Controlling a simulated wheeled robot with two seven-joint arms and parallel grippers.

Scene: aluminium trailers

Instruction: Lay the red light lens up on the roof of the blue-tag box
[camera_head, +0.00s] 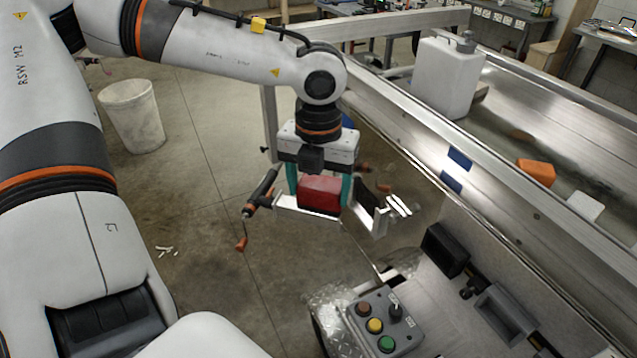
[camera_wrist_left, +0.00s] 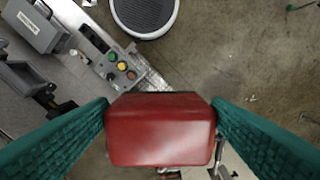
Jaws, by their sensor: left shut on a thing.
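The red light lens (camera_head: 320,194) is a glossy red block. It is held between the teal fingers of my left gripper (camera_head: 319,188), which is shut on it. The lens hangs in the air over the gap between the open floor and the trailer's front. In the left wrist view the lens (camera_wrist_left: 160,129) fills the space between the two teal fingers (camera_wrist_left: 160,135). Blue tags (camera_head: 459,158) show on the trailer's side rail, but I cannot make out which box carries a blue tag. My right gripper is not in view.
A grey button box (camera_head: 390,322) stands below right of the lens. A black box (camera_head: 445,250) and a grey box (camera_head: 505,314) sit on the near platform. A white jug (camera_head: 447,78), orange block (camera_head: 537,172) and white block (camera_head: 585,205) are beyond the rail.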

